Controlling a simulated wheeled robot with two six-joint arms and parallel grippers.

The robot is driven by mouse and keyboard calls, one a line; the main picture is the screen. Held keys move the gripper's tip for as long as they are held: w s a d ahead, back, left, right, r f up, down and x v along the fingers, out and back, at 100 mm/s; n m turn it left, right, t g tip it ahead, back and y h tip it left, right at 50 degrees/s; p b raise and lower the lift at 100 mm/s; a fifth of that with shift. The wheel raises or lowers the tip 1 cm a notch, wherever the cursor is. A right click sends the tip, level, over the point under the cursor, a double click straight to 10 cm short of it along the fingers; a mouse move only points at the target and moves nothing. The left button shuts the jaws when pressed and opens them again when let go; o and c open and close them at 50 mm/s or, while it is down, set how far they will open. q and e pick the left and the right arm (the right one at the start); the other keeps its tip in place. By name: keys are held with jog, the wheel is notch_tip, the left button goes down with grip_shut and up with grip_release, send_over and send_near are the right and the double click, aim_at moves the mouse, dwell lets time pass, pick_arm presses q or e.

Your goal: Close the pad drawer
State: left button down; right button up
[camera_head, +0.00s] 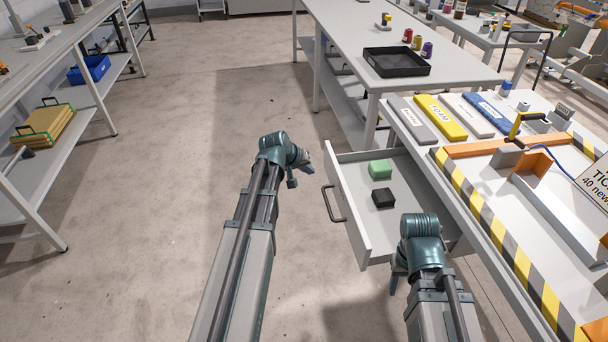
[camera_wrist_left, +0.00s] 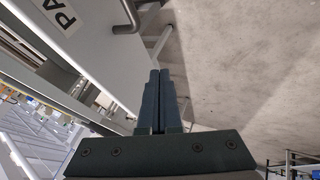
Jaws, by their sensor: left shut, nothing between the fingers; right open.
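The pad drawer (camera_head: 408,184) is pulled out to the left from under the worktop in the head view. A green block (camera_head: 380,169) and a black block (camera_head: 383,198) lie in it. Its dark bar handle (camera_head: 333,205) is on the front panel, and the handle also shows at the top of the left wrist view (camera_wrist_left: 127,17). My left gripper (camera_head: 308,162) is shut and empty, just left of the drawer's far front corner. In the left wrist view its fingers (camera_wrist_left: 158,78) are together, apart from the handle. My right gripper (camera_head: 398,282) is open beside the drawer's near side, partly hidden by its wrist.
The worktop carries labelled pads such as a yellow one (camera_head: 440,117), and a striped edge (camera_head: 482,212). A table with a black tray (camera_head: 396,62) stands behind. A shelf (camera_head: 45,165) stands at the left. The floor left of the drawer is clear.

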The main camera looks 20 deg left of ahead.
pick_arm(q)
jog(key=shift+w+d+f+b, duration=0.15)
jog(key=shift+w+d+f, duration=0.2)
jog(key=shift+w+d, duration=0.3)
jog(key=shift+w+d+f+b, duration=0.2)
jog(key=shift+w+d+f, duration=0.1)
jog(key=shift+w+d, duration=0.3)
jog(key=shift+w+d+f+b, duration=0.15)
jog(key=shift+w+d+f, duration=0.2)
jog(key=shift+w+d, duration=0.3)
pick_arm(e)
jog(key=shift+f, duration=1)
pick_arm(q)
send_over(395, 173)
jog(key=shift+a, duration=0.35)
jog(key=shift+w+d, duration=0.1)
jog(key=shift+d, duration=0.15)
jog(key=shift+d, duration=0.1)
pick_arm(e)
jog(key=shift+a, duration=0.1)
